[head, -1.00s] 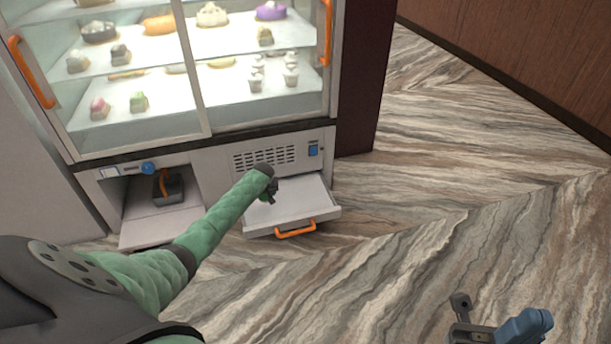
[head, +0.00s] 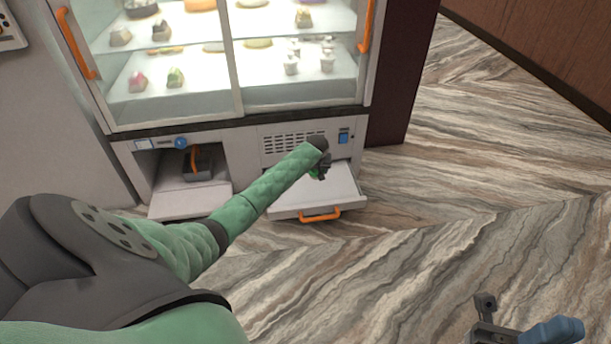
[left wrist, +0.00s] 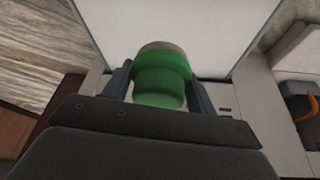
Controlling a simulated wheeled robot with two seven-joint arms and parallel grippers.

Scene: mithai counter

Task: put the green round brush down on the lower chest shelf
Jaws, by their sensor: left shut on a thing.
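My left gripper (head: 321,168) is over the pulled-out white drawer (head: 345,184) low in the display case. It is shut on the green round brush (left wrist: 162,80), which shows between its two fingers in the left wrist view. In the head view only a small bit of green shows, the rest hidden by the gripper. The white drawer surface (left wrist: 205,25) lies beyond the brush; I cannot tell whether they touch. My right gripper (head: 510,325) is at the bottom right edge over the floor, partly cut off. Its jaws are unclear.
The drawer has an orange handle (head: 320,216) at its front. Left of it, an open compartment holds a dark box with an orange handle (head: 198,166). Above is a glass case (head: 235,60) with sweets. The marbled floor (head: 450,180) to the right is clear.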

